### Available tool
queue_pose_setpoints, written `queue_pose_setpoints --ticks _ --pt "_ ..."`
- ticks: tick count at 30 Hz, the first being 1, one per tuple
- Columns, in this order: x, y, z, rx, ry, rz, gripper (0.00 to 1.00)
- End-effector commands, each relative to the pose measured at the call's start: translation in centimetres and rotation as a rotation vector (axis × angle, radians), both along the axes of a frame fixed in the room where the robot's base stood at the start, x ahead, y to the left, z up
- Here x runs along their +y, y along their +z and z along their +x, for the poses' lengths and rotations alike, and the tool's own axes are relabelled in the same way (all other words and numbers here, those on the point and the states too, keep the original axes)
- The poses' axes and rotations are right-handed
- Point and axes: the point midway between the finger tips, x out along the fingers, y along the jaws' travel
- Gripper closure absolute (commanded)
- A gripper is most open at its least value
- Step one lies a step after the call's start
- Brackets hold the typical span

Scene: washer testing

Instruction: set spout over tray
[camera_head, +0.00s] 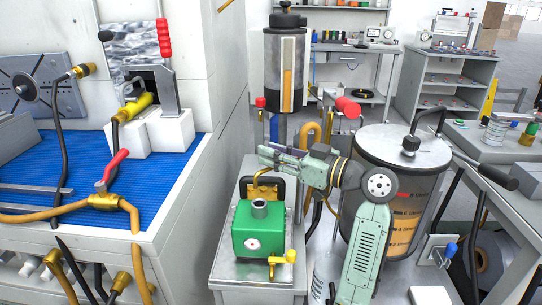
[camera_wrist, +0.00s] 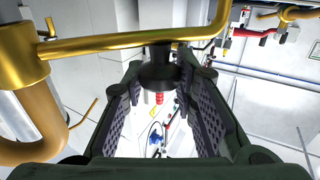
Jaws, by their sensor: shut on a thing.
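My gripper (camera_head: 266,156) is above the green pump (camera_head: 258,232) in the head view, pointing left. In the wrist view its fingers (camera_wrist: 160,78) are shut on a black knob (camera_wrist: 160,66) below a brass spout pipe (camera_wrist: 110,42). The pipe runs across the picture from a thick brass fitting (camera_wrist: 18,55) at the left and bends up at the right end. The knob is hard to make out in the head view. The pump stands on a metal top with a raised rim (camera_head: 225,270); I cannot tell whether this is the tray.
A bench with a blue mat (camera_head: 40,182), brass valves and hoses is at the left. A tan hose (camera_head: 312,131) loops near my wrist.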

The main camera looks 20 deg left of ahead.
Motion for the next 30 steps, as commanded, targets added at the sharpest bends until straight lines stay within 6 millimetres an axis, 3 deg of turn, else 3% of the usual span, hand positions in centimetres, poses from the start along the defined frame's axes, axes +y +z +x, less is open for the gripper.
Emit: queue_pose_setpoints --ticks 23,24,30 --pt "-0.8 -0.19 -0.44 0.004 0.104 -0.002 1.0" --pt "-0.8 -0.2 -0.45 0.005 0.104 -0.003 0.72" --pt "-0.76 -0.13 -0.45 0.003 0.104 -0.003 0.59"
